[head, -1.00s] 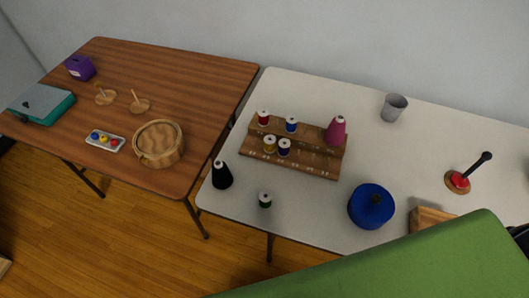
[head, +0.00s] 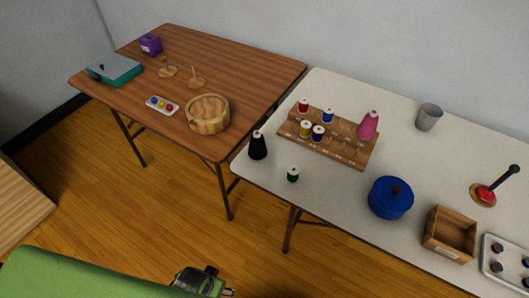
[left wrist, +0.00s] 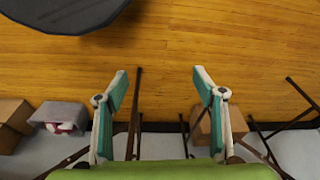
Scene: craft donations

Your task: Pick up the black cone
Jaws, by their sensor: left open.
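The black cone (head: 257,147) is a dark thread cone with a pale tip. It stands upright near the left front corner of the white table (head: 330,205) in the head view. My left gripper (left wrist: 160,75) shows in the left wrist view with its two teal fingers wide apart and nothing between them, above the wooden floor. The cone is not seen in that view, so the gripper is away from it. In the head view my green arm is at the bottom left, and the fingers cannot be made out. My right gripper is in neither view.
A green spool (head: 293,174) stands just right of the cone. Behind is a wooden rack (head: 340,151) with several spools and a pink cone (head: 368,125). A blue pot (head: 391,198) and a wooden box (head: 450,233) are further right. The brown table (head: 245,72) adjoins on the left.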

